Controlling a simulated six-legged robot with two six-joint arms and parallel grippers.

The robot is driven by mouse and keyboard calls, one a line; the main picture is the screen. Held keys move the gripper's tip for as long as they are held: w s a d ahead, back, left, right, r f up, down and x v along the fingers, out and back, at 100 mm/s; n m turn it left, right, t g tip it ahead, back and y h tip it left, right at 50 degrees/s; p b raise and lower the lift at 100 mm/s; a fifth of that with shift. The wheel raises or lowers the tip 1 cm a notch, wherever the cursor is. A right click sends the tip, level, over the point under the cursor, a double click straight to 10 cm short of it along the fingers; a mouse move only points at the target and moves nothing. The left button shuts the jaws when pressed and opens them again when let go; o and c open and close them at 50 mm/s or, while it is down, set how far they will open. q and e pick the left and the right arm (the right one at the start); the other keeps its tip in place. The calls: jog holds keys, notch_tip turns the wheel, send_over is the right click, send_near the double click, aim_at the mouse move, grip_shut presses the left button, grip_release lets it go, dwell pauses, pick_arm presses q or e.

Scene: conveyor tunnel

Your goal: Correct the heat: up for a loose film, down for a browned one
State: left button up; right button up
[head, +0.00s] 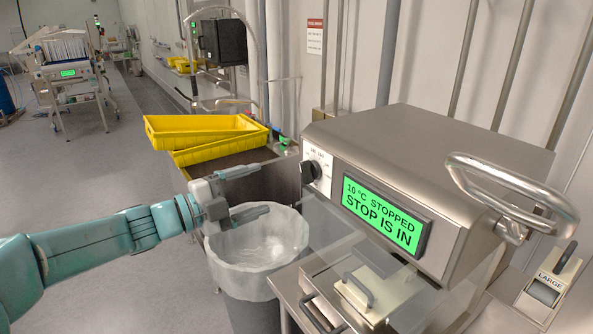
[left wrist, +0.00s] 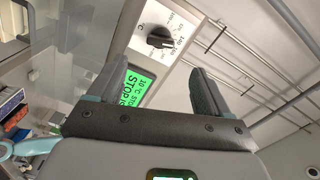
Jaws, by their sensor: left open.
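The steel machine (head: 430,145) has a green display (head: 382,214) reading "10 °C STOPPED" and "STOP IS IN". A black dial knob (head: 311,171) sits on a pale scale plate at its left end. The left wrist view shows the knob (left wrist: 159,38) beyond the fingertips, its scale figures too small to read surely, and part of the display (left wrist: 137,90). My left gripper (head: 255,191) is open and empty, left of the knob and apart from it, above a lined bin. I make out no film, loose or browned. My right gripper is not in view.
The bin (head: 255,250) with a clear liner stands under my left gripper. Yellow trays (head: 205,135) rest on a counter behind it. A clear panel hangs below the machine's front, above a handled block (head: 368,290). A bent metal handle (head: 510,190) juts out at right.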

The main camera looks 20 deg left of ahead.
aim_at(302, 174)
pick_arm(q)
jog(key=p+x, duration=0.2)
jog(key=x, duration=0.8)
jog(key=shift+r, duration=0.1)
jog(key=shift+d, duration=0.25)
